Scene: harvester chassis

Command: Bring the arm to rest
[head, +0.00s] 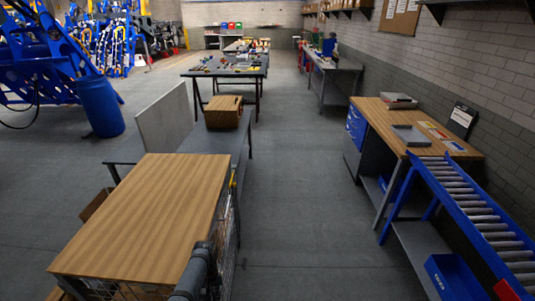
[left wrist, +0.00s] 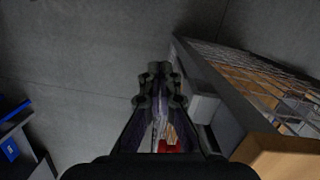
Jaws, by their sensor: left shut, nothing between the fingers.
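My left gripper (left wrist: 160,72) shows in the left wrist view with its two dark fingers together at the tips. Nothing is held between them. It hangs over bare grey floor, beside the mesh side of a bench (left wrist: 262,75), and looks apart from it. In the head view a dark grey link of my left arm rises at the bottom, along the right edge of the near wood-topped bench (head: 150,210); the gripper itself cannot be made out there. My right gripper is in neither view.
A grey aisle floor (head: 295,190) lies clear in the middle. A wicker-like box (head: 223,112) sits on a grey bench behind the near one. On the right stand a wood-topped workbench (head: 385,115) and a blue roller conveyor (head: 470,210). A blue barrel (head: 100,107) stands at left.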

